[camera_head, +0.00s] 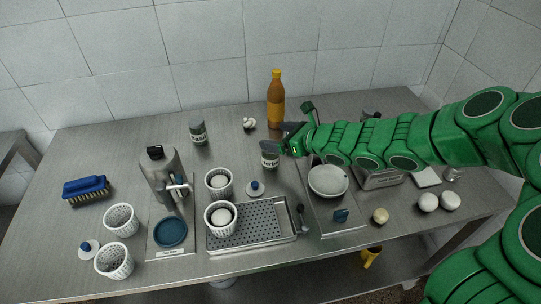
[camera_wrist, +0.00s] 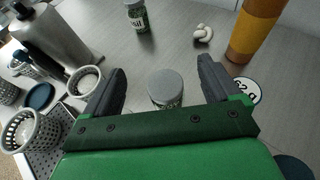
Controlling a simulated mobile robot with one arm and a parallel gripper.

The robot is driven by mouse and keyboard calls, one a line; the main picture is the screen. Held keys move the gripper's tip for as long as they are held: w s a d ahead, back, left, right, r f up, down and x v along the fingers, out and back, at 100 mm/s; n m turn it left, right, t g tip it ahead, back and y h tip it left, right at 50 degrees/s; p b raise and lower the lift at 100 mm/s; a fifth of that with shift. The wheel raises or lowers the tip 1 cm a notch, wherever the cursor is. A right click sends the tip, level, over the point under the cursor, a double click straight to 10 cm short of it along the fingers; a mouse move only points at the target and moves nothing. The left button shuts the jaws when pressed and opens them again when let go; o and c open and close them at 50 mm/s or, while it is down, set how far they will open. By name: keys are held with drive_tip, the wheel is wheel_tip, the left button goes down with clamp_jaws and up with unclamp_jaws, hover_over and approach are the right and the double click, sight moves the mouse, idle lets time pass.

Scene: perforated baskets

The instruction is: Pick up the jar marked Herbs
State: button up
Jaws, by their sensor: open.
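A small jar with a grey lid and dark green contents (camera_head: 270,157) stands upright near the middle of the table. The wrist view looks down on its lid (camera_wrist: 165,85). My gripper (camera_head: 280,138) is open, with its two dark fingers on either side of this jar in the wrist view (camera_wrist: 163,68); no contact is visible. The jar's label is too small or hidden to read. A second similar jar (camera_head: 198,132) stands farther back and left. It also shows in the wrist view (camera_wrist: 137,16), with a label that seems to read Dill.
An amber bottle (camera_head: 275,102) and a white knot-shaped item (camera_head: 249,124) stand behind the jar. A metal bottle (camera_head: 160,175), white perforated baskets (camera_head: 121,220) and a perforated tray (camera_head: 268,238) lie left and in front. A white bowl (camera_head: 328,181) is to the right.

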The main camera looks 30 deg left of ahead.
sight(271, 155)
drive_tip(key=shift+f, duration=2.3)
drive_tip(key=shift+a+f, duration=0.25)
drive_tip(key=shift+f, duration=0.5)
drive_tip(key=shift+a+f, duration=0.25)
drive_tip(key=shift+f, duration=0.5)
drive_tip(key=shift+x, duration=0.95)
drive_tip(key=c, duration=1.2)
drive_tip(key=shift+r, duration=0.15)
